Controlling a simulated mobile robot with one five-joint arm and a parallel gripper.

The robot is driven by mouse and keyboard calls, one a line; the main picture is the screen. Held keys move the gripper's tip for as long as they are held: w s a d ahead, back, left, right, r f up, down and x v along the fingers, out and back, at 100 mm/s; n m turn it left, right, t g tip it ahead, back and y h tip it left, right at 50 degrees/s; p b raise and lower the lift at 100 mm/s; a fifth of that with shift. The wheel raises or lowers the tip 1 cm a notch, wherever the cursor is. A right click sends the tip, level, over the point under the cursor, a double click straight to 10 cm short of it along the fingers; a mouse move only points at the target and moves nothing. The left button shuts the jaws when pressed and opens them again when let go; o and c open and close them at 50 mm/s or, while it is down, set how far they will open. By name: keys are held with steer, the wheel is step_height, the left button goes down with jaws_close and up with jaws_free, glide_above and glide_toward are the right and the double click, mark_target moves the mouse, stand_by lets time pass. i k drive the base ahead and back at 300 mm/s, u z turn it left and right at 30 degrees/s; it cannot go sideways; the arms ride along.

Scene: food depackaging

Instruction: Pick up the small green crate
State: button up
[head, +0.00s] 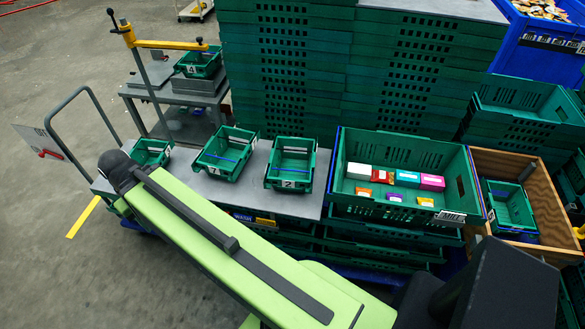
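Several small green crates are in the head view. One labelled 1 (212,169) and one labelled 2 (289,184) stand upright and apart on a grey table top. A smaller-looking one (150,145) stands at its left end, partly behind my lime-green arm. One labelled 4 (191,69) sits on the stand behind. Another (508,218) lies inside a wooden box at the right. The crates on the table look empty. I cannot tell which one the task means. My arm reaches from the lower right to the upper left, ending in a dark joint. My gripper does not show.
A large green crate (400,210) holds several coloured packs, right of the small crates. Tall stacks of green crates (290,70) stand behind. A wooden box (545,190) is at the right. A grey handrail (62,140) stands at the left, with open floor beyond.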

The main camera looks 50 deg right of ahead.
mark_target(280, 180)
steer(key=i, duration=0.85)
steer(key=u, duration=0.2)
steer(key=k, duration=0.85)
steer(key=z, duration=0.2)
steer(key=i, duration=0.85)
steer(key=u, duration=0.05)
